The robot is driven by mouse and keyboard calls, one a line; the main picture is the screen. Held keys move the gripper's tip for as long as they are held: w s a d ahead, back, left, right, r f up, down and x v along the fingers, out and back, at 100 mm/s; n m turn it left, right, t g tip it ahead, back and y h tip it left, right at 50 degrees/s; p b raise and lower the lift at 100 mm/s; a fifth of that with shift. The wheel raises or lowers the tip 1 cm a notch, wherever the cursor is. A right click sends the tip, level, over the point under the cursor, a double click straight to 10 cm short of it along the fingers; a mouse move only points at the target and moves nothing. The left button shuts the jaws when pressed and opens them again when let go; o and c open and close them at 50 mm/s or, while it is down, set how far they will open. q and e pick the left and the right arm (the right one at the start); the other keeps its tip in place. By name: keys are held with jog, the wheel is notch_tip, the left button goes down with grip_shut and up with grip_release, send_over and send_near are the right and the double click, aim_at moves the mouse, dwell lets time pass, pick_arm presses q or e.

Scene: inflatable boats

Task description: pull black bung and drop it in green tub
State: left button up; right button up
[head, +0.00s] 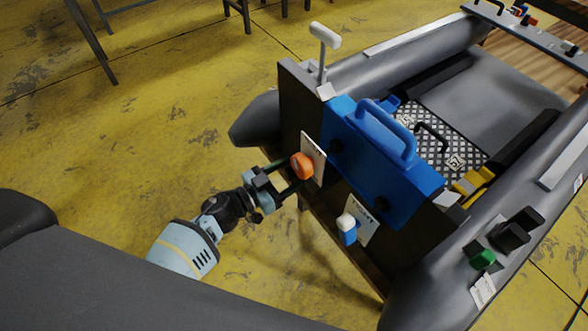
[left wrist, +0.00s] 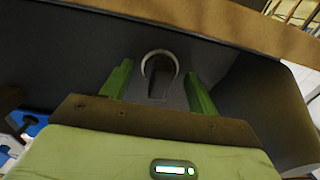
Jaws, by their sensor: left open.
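My left gripper (head: 287,176) is open in front of the dark transom of the grey boat, close to an orange knob (head: 301,166). In the left wrist view its two green fingers (left wrist: 158,88) stand apart. Between and beyond them is a dark fitting with a light grey arched rim (left wrist: 160,66) on a dark face. I cannot tell for sure whether this is the black bung or an open hole. The fingers do not visibly touch it. The head view does not show this fitting clearly. I see no green tub. My right gripper is not in view.
A blue case with a handle (head: 393,133) hangs on the transom (head: 302,105), beside a white-and-blue lever (head: 347,228). A white-topped handle (head: 324,38) stands at its far end.

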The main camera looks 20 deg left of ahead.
aim_at(286, 176)
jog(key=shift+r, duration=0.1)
pick_arm(q)
grip_shut()
jog(key=shift+p+v, duration=0.9)
jog(key=shift+v, duration=2.05)
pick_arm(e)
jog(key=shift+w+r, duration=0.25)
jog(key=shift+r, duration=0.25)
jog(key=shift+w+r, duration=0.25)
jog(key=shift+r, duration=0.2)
